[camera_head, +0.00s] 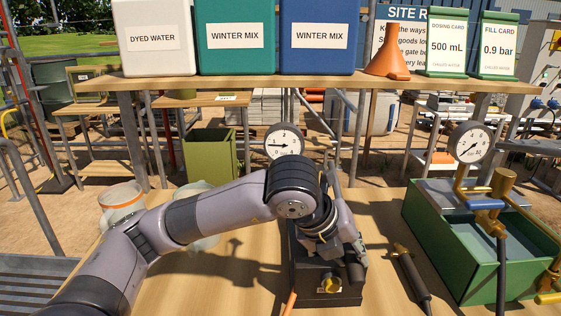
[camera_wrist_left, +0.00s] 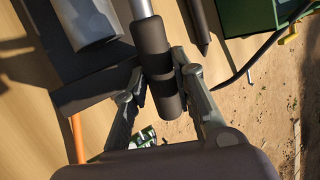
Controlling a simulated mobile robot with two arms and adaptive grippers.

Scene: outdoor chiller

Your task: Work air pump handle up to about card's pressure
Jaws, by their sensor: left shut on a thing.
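The air pump's black base (camera_head: 325,275) stands on the wooden workbench, partly hidden behind my left arm. A round white dial (camera_head: 284,140) rises behind the arm; its needle points left, and its exact reading is too small to tell. My left gripper (camera_head: 343,248) is at the pump. In the left wrist view the gripper (camera_wrist_left: 163,88) has its fingers on either side of the black pump handle (camera_wrist_left: 151,35), shut on it. A silver rod (camera_wrist_left: 141,8) runs from the handle. The fill card (camera_head: 498,48) on the shelf reads 0.9 bar. My right gripper is out of view.
A green tank (camera_head: 465,270) with brass fittings and its own gauge (camera_head: 468,143) stands at right. A black tool (camera_head: 411,278) lies between. The shelf (camera_head: 300,83) carries labelled containers, an orange funnel (camera_head: 388,55) and a 500 mL dosing card (camera_head: 446,42). Two jars (camera_head: 121,203) (camera_head: 194,190) stand at left.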

